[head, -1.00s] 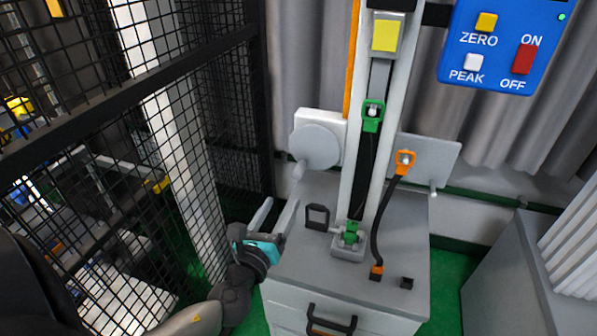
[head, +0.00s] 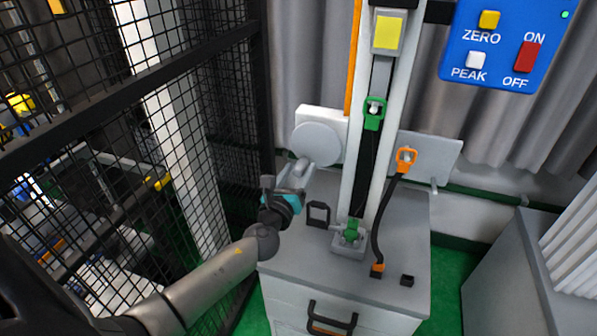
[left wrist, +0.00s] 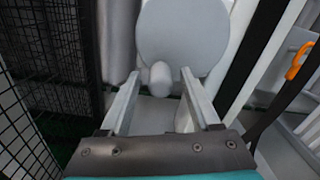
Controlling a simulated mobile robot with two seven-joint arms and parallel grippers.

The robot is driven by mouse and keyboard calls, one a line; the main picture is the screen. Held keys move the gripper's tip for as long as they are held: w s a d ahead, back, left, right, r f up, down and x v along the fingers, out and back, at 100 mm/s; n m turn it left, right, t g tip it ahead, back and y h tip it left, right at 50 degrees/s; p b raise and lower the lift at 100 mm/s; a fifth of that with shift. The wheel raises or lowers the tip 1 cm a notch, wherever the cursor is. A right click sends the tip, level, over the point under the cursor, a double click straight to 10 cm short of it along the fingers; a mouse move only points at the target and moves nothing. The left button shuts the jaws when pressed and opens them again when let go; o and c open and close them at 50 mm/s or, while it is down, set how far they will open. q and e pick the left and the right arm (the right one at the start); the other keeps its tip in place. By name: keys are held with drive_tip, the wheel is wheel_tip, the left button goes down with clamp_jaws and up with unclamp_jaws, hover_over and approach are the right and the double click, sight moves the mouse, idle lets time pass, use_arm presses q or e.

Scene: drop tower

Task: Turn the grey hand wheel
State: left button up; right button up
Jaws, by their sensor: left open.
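The grey hand wheel (head: 317,145) is a round disc on a white housing at the left of the tower. It also shows in the left wrist view (left wrist: 185,35), with its light grey handle knob (left wrist: 160,79) at the lower edge. My left gripper (head: 300,170) is open just below the disc. In the left wrist view its two fingers (left wrist: 160,88) stand on either side of the knob, with gaps visible on both sides. In the head view the fingers mostly hide the knob. My right gripper is not in view.
The tower column (head: 361,150) stands on a grey cabinet (head: 335,265), with a green clamp (head: 374,112) and an orange-ended cable (head: 385,215). A black bracket (head: 318,214) stands near my gripper. Black mesh fencing (head: 215,110) rises at the left.

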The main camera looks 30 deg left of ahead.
use_arm(q)
drive_tip(key=shift+c, duration=0.2)
clamp_jaws()
idle(0.3)
